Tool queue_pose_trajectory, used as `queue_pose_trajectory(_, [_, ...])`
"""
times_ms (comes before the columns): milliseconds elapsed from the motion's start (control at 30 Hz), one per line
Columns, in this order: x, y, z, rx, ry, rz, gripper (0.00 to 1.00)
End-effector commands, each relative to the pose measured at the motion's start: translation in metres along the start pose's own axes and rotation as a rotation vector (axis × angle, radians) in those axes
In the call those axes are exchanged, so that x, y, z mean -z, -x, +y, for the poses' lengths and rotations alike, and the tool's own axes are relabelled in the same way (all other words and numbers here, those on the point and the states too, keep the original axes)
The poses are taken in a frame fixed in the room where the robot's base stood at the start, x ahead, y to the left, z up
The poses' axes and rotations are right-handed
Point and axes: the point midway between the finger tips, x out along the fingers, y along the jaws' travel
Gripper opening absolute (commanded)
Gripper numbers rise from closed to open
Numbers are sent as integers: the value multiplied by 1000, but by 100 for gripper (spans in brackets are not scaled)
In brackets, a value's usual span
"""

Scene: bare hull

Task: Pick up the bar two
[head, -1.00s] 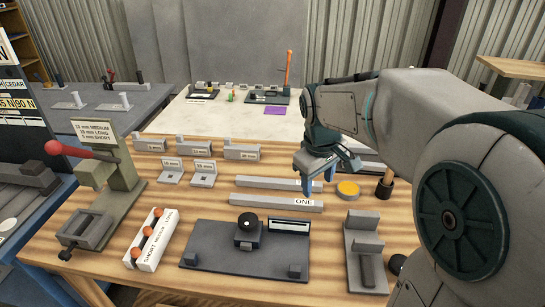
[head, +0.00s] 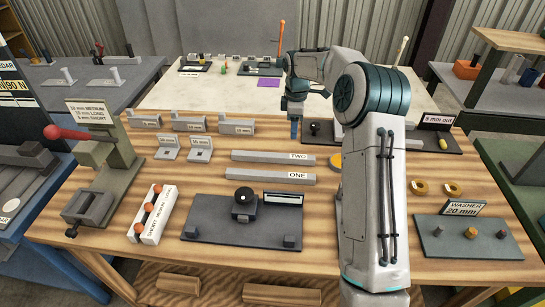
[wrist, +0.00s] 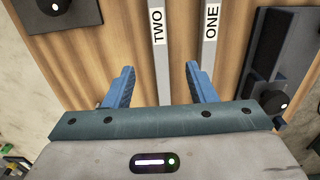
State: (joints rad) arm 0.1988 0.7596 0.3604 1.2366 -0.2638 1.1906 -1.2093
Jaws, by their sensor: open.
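Bar two (head: 274,157) is a long grey bar with a white label reading TWO. It lies flat on the wooden bench, behind the similar bar one (head: 270,177), which is labelled ONE. My gripper (head: 295,130) is above the bench, behind the right end of bar two. In the wrist view, bar two (wrist: 162,60) runs between the open blue fingers of my gripper (wrist: 162,80), with nothing held. Bar one (wrist: 206,60) lies to the right, in line with the right finger. The height above the bars is hard to tell.
A dark fixture plate with a black knob (head: 240,222) is in front of the bars. Grey angle brackets (head: 200,150) stand to their left. A washer board (head: 468,238) is at right. My arm hides part of the bench.

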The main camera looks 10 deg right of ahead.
Motion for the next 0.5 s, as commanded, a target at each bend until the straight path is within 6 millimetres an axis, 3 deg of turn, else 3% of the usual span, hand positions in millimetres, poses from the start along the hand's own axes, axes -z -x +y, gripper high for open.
queue_pose_trajectory(300, [0,-59,-1,3,-1,-1,51])
queue_pose_trajectory(500, [0,-74,-1,1,-2,-1,51])
